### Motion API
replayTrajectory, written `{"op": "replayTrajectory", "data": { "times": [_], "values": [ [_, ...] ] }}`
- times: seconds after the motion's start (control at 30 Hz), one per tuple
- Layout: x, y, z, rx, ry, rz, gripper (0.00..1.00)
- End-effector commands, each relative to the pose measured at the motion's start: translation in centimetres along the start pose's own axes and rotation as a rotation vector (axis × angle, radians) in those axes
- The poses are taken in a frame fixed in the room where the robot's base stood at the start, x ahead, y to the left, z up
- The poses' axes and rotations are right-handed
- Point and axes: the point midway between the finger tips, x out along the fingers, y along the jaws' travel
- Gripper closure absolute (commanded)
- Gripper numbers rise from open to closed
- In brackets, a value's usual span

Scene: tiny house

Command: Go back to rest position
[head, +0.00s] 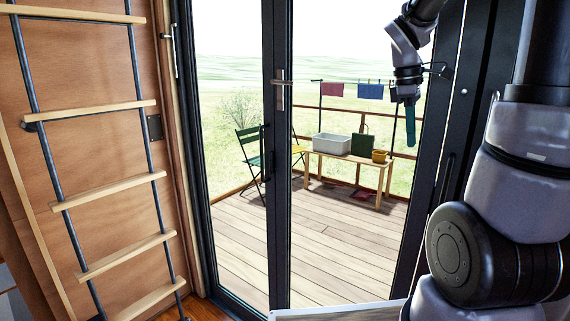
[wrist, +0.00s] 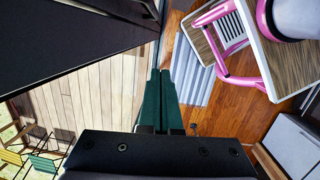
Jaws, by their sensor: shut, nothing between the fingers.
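My gripper (head: 410,125) hangs from my raised arm at the upper right of the head view, pointing down in front of the glass door. Its green fingers are together in the wrist view (wrist: 160,88), with nothing between them. The fingers are above the indoor floor beside the door and touch nothing that I can see.
A glass double door (head: 281,95) with dark frames stands ahead. Beyond it is a wooden deck (head: 310,240) with a bench (head: 345,160) and a green chair (head: 250,148). A ladder (head: 103,108) is at the left. The wrist view shows a pink-framed chair (wrist: 240,80) at right.

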Motion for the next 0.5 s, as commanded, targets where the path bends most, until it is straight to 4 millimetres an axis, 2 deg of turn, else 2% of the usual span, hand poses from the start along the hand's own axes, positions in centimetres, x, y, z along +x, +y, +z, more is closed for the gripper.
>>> {"op": "replayTrajectory", "data": {
  "times": [0.23,0.4,0.5],
  "values": [
    [-4.8,-6.6,-0.6,0.556,0.337,0.05,1.0],
    [-7.0,-10.6,-0.8,0.925,0.576,-0.024,1.0],
    [-7.8,-12.2,-0.7,1.082,0.679,-0.085,1.0]
  ]
}}
